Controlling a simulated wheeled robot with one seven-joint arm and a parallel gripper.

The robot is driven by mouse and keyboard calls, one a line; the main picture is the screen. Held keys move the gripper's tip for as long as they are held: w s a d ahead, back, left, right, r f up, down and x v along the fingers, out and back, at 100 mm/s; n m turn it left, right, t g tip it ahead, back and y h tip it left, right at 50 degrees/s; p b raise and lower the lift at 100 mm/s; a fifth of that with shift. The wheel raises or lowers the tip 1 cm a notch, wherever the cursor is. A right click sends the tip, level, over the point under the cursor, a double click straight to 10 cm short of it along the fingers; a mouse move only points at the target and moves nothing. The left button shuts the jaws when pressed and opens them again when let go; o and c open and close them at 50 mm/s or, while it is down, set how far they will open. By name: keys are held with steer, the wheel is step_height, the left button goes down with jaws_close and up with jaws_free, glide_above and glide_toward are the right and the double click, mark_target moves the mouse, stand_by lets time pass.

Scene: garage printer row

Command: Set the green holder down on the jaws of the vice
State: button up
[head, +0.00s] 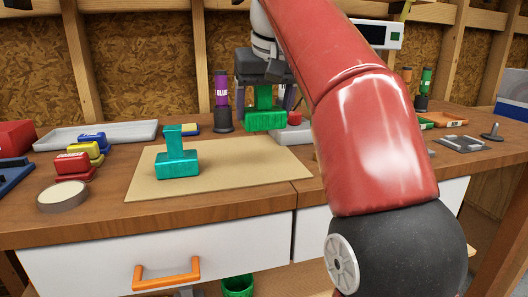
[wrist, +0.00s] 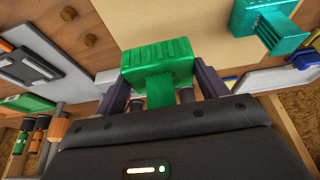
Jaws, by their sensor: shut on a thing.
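The green holder (head: 265,119) has a wide ribbed block at the bottom and a narrower stem above it. My gripper (head: 265,98) is shut on the stem and holds the holder above the back right part of the tan board. In the wrist view, the holder (wrist: 157,55) shows beyond my gripper (wrist: 160,90), with its stem between the two fingers. A blue and dark object (head: 12,172) at the left edge of the bench may be the vice. It is cut off, so I cannot tell, and its jaws are not clear.
A similar teal holder (head: 177,162) stands on the tan board (head: 225,178). Left are a tape roll (head: 63,196), stacked coloured blocks (head: 74,163), a grey tray (head: 110,133) and a red box (head: 14,138). A purple bottle (head: 222,92) stands behind. A grey plate (head: 460,144) lies right.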

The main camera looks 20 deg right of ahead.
steer(key=shift+f+b, duration=0.65)
steer(key=shift+f, duration=3.3)
steer(key=shift+f, duration=0.1)
steer(key=shift+f, duration=0.15)
steer(key=o, duration=1)
steer(key=shift+b, duration=0.3)
